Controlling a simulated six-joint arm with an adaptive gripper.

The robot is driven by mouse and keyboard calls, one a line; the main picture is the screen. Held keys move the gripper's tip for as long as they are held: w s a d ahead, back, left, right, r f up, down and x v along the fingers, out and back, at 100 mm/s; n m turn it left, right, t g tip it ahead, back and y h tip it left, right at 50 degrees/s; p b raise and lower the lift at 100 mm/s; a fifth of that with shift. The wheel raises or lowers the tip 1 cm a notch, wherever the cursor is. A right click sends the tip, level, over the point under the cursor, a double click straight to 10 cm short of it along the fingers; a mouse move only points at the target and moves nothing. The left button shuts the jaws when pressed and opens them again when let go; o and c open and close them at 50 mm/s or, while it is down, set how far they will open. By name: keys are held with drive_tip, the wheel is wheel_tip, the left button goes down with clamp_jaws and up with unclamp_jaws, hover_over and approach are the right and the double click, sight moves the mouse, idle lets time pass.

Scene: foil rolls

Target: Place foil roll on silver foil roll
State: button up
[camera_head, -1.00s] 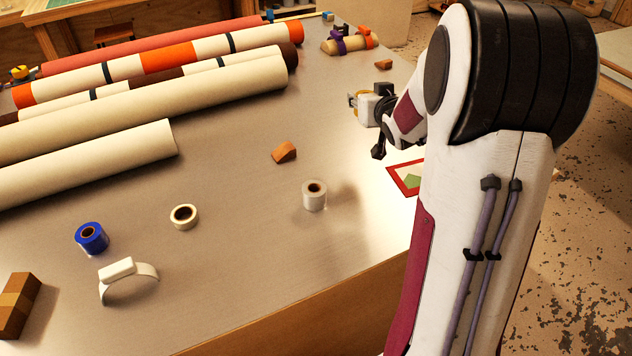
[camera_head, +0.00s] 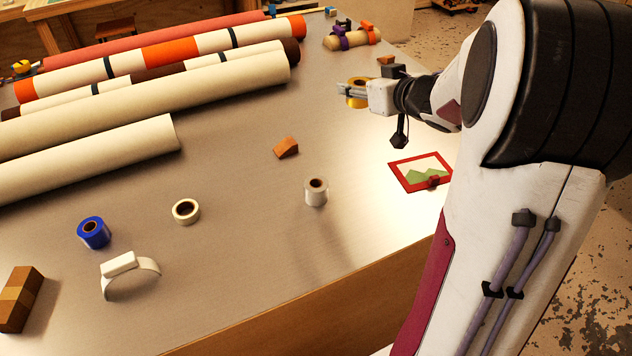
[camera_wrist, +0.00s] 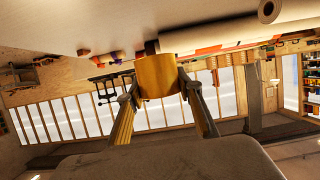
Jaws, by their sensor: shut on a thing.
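My gripper (camera_head: 358,92) is shut on a gold foil roll (camera_head: 357,101) and holds it above the far right part of the table. The wrist view shows the gold roll (camera_wrist: 157,77) between the two fingers (camera_wrist: 160,92). The silver foil roll (camera_head: 316,193) stands upright on the table, nearer the front edge, with its dark hole facing up. The held roll is apart from it, farther back and to the right. I cannot make out the silver roll in the wrist view.
A blue roll (camera_head: 94,232), a cream tape roll (camera_head: 186,211), a white band-shaped object (camera_head: 130,275) and an orange-brown block (camera_head: 286,147) lie on the metal table (camera_head: 235,265). Long rolls (camera_head: 150,105) fill the back left. A red-framed picture (camera_head: 421,172) lies right of the silver roll.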

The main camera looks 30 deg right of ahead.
drive_tip(key=s+a+f+n+g+y, duration=0.1)
drive_tip(key=s+a+n+y, duration=0.2)
drive_tip(key=a, duration=0.4)
drive_tip(key=s+a+f+n+y, duration=0.1)
drive_tip(key=s+a+n+y, duration=0.2)
drive_tip(key=a, duration=0.4)
drive_tip(key=shift+s+f+g+y, duration=0.15)
drive_tip(key=shift+s+g+y, duration=0.25)
drive_tip(key=shift+s, duration=0.15)
hover_over(314, 182)
drive_tip(key=shift+f, duration=3.1)
drive_tip(key=shift+f, duration=1.9)
drive_tip(key=shift+f, duration=0.15)
drive_tip(key=o, duration=1.2)
drive_tip(key=shift+c, duration=0.2)
